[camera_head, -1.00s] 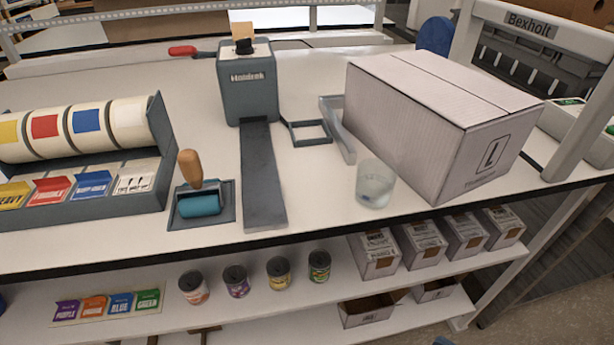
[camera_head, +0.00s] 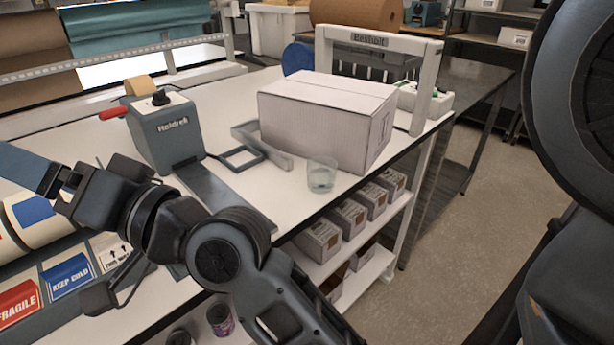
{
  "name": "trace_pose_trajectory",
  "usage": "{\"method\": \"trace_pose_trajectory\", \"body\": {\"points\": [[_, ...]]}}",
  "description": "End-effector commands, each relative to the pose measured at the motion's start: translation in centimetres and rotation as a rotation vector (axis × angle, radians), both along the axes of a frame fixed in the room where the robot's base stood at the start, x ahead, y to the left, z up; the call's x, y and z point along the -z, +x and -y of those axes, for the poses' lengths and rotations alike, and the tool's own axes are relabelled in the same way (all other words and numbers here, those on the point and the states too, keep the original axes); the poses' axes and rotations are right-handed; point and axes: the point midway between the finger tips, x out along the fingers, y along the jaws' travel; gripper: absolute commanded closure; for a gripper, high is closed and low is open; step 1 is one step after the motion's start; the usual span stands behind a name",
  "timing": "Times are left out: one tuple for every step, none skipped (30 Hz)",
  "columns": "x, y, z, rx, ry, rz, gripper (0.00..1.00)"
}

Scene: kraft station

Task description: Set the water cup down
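The water cup (camera_head: 321,176) is a clear glass with some water in it. It stands upright on the white table (camera_head: 283,205), near the front edge and just in front of a large closed box (camera_head: 318,121). My arm crosses the lower left of the picture. My gripper (camera_head: 45,180) is at the far left end of it, well apart from the cup. Its fingers cannot be made out clearly, so whether it is open or shut does not show. Nothing touches the cup except the table.
A grey tape dispenser (camera_head: 166,133) and a grey open frame (camera_head: 240,157) stand left of the cup. Label rolls lie at the far left, partly behind my arm. Small boxes (camera_head: 348,218) sit on the shelf below. Open floor (camera_head: 460,250) lies to the right.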

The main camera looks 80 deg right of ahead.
Motion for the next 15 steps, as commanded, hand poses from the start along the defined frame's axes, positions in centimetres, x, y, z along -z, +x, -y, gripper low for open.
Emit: {"method": "trace_pose_trajectory", "body": {"points": [[-2.0,0.9,0.8,-0.024,-0.019,0.026,0.07],[-2.9,1.3,1.1,-0.043,-0.027,0.035,0.07],[-4.1,1.7,1.4,-0.071,-0.04,0.042,0.07],[-4.9,2.0,1.6,-0.091,-0.054,0.045,0.07],[-5.6,2.3,1.8,-0.112,-0.068,0.046,0.07],[-6.5,2.6,2.0,-0.139,-0.087,0.045,0.07],[-7.2,2.8,2.3,-0.157,-0.106,0.04,0.07],[-7.7,3.0,2.4,-0.177,-0.123,0.032,0.07],[-8.2,3.1,2.7,-0.203,-0.15,0.018,0.07],[-8.6,3.2,2.9,-0.22,-0.171,0.004,0.07],[-8.8,3.3,3.1,-0.238,-0.192,-0.011,0.07],[-9.1,3.4,3.4,-0.26,-0.221,-0.036,0.07],[-9.1,3.4,3.6,-0.275,-0.243,-0.059,0.07],[-9.1,3.3,3.9,-0.29,-0.266,-0.084,0.07],[-9.0,3.3,4.3,-0.307,-0.296,-0.12,0.07]]}}
